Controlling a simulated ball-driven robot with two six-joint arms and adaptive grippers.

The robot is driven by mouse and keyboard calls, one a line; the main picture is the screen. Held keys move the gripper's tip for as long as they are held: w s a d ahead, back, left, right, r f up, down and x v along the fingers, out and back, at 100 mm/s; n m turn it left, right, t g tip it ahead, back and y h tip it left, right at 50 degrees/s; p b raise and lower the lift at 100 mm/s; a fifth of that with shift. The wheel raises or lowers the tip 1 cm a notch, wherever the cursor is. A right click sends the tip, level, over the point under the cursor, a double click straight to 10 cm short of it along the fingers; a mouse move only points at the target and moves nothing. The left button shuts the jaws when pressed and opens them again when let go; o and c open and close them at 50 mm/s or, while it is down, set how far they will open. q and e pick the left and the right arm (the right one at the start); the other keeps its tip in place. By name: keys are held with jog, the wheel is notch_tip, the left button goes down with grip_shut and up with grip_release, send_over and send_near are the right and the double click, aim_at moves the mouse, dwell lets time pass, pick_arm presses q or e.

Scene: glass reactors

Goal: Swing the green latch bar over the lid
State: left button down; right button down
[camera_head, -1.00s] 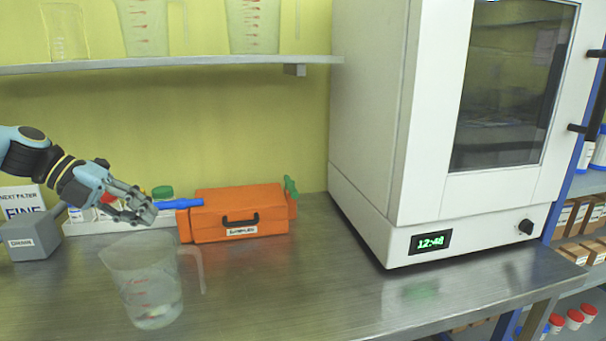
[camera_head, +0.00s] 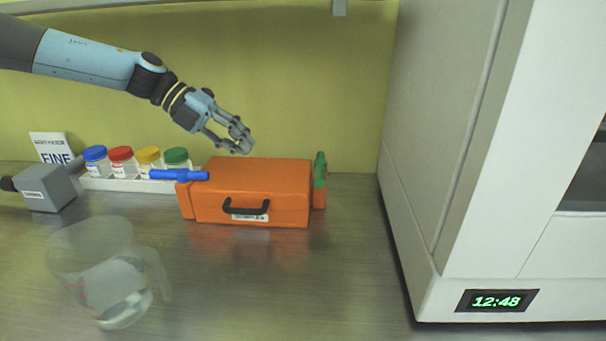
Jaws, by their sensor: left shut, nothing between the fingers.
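The green latch bar (camera_head: 320,170) stands upright at the right end of the orange case (camera_head: 290,212). The case's lid (camera_head: 262,172) is closed, and the green bar is beside it, not across it. My left gripper (camera_head: 244,146) is shut and empty, in the air just above the back of the lid, left of the green bar. My right gripper is out of view.
A clear jug (camera_head: 100,262) stands at the front left. Jars with coloured caps (camera_head: 122,160) sit in a white rack behind. A grey box (camera_head: 45,188) is at far left. A large white oven (camera_head: 450,130) stands to the right. The bench between case and oven is clear.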

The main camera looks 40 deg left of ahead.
aim_at(301, 187)
pick_arm(q)
jog(key=shift+w+d+f+b, duration=0.15)
jog(key=shift+w+f+b, duration=0.05)
jog(key=shift+f+b, duration=0.1)
jog(key=b+x, duration=0.5)
jog(key=shift+f, duration=0.15)
jog(key=w+d, duration=0.1)
jog(key=w+d+f+b, duration=0.1)
jog(key=d, duration=0.1)
jog(key=w+d+f, duration=0.1)
jog(key=shift+w+d+f, duration=0.25)
jog(key=shift+w+d, duration=0.05)
jog(key=shift+w, duration=0.1)
jog(key=shift+w+d+f, duration=0.2)
jog(key=shift+w+d, duration=0.25)
jog(key=shift+d, duration=0.1)
